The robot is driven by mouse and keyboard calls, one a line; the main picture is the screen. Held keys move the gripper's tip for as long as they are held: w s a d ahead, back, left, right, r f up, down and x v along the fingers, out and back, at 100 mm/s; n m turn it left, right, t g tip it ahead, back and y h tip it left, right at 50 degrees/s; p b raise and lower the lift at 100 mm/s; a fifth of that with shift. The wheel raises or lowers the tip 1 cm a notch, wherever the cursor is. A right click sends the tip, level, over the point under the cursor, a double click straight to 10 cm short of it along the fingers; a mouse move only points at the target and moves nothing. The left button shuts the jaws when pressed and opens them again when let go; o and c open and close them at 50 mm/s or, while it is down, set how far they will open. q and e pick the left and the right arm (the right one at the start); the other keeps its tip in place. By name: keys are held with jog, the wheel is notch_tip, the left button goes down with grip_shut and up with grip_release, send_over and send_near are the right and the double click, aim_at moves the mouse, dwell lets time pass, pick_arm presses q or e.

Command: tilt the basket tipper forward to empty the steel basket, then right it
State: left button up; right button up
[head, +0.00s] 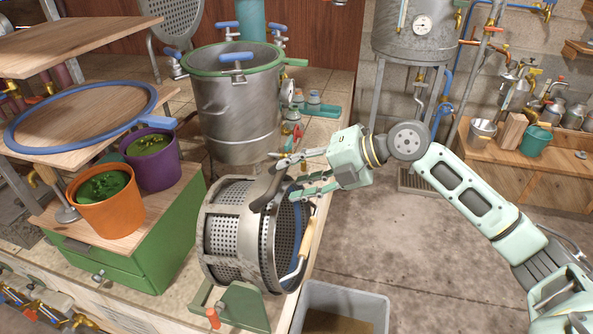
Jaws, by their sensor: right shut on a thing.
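The perforated steel basket (223,238) lies on its side in the basket tipper, its blue-rimmed mouth facing right. A wooden-gripped bail handle (305,238) hangs across the mouth. The tipper's green base (243,307) stands at the table edge, with an orange-red knob on it. My right gripper (278,180) is at the top of the tipper, shut on its dark grey handle (268,190); the fingers partly hide the grip. A grey bin (345,303) with brown stuff in its bottom stands below, right of the tipper. My left gripper is not in view.
A large steel pot (237,105) with a green rim stands behind the basket. An orange pot (106,198) and a purple pot (151,158) with green herbs stand on the green cabinet (150,250) at left. The floor (420,250) at right is clear.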

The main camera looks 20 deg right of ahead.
jog(key=shift+f, duration=0.35)
jog(key=v, duration=1.2)
jog(key=shift+r, duration=0.35)
jog(key=shift+w+a, duration=0.1)
jog(key=shift+w, duration=0.1)
jog(key=shift+c, duration=0.6)
